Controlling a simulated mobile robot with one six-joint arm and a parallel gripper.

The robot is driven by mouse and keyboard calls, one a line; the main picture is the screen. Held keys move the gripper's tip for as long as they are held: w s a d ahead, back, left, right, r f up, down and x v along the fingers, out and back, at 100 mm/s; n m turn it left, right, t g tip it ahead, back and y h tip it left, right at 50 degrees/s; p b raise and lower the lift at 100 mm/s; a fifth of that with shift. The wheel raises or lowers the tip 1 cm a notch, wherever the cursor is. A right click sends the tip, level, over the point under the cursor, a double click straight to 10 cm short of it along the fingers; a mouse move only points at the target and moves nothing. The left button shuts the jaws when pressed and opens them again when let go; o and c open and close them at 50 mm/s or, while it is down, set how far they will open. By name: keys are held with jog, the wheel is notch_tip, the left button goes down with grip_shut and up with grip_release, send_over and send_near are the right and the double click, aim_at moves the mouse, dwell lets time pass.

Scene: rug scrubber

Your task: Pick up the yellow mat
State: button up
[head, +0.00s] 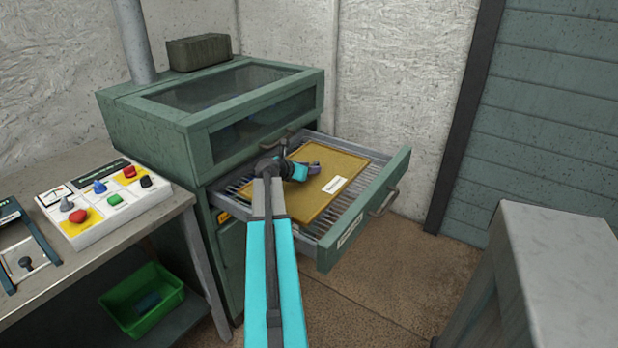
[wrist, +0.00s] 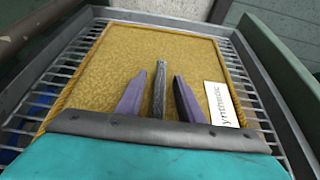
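The yellow mat (head: 298,203) lies flat on the wire rack of the pulled-out drawer, with a white printed label on its right side. It also fills the middle of the wrist view (wrist: 198,55). My gripper (head: 314,168) is over the mat. In the wrist view its two purple fingers (wrist: 159,80) stand apart, pointing over the mat, with a narrow dark grey bar between them. I cannot tell whether the fingertips touch the mat. Part of the mat is hidden behind my arm and gripper.
The open drawer (head: 350,232) extends from a green cabinet (head: 160,115) with a glazed lid. A workbench with a button panel (head: 108,200) stands left, with a green bin (head: 140,300) below. A grey table (head: 560,255) stands right. Floor shows between.

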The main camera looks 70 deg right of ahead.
jog(key=shift+c, duration=0.4)
grip_shut()
jog(key=shift+r, duration=0.15)
jog(key=shift+r, duration=1.65)
jog(key=a, duration=0.5)
jog(key=a+r, duration=0.1)
jog(key=a, duration=1)
jog(key=shift+w+r, duration=0.1)
jog(key=shift+r, duration=0.15)
